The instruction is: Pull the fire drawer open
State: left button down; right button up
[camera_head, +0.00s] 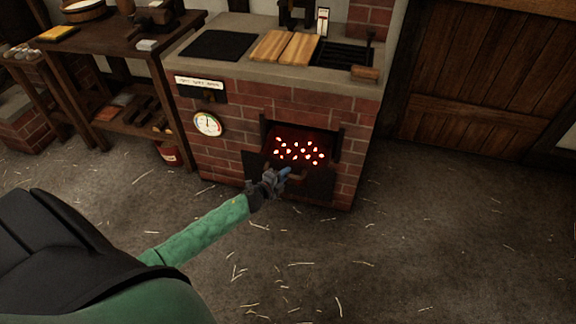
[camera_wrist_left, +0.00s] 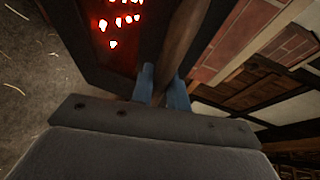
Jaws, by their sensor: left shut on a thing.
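The fire drawer (camera_head: 318,186) is in the front of the brick stove (camera_head: 225,155), with its dark front standing out from the opening. Glowing coals (camera_head: 298,150) show inside it, and also at the top of the left wrist view (camera_wrist_left: 118,22). My left gripper (camera_head: 284,175) is at the drawer's front. Its blue fingers (camera_wrist_left: 164,90) are shut on the wooden handle (camera_wrist_left: 184,40), which runs up between them. In the head view the gripper hides part of the handle and drawer front. My right gripper is in neither view.
The stove top holds a dark plate (camera_head: 218,45), wooden boards (camera_head: 284,47) and a grate (camera_head: 343,54). A round gauge (camera_head: 207,124) is on the stove's front. A wooden bench (camera_head: 110,45) stands at left, with a red bucket (camera_head: 168,152) near its foot. The straw-strewn floor in front is clear.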

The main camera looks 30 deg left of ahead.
pick_arm(q)
jog(key=shift+s+d, duration=0.2)
jog(key=shift+s, duration=0.6)
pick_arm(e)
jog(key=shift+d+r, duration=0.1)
pick_arm(q)
jog(key=c, duration=1.4)
grip_release()
jog(key=shift+o, duration=0.2)
jog(key=shift+s, duration=0.1)
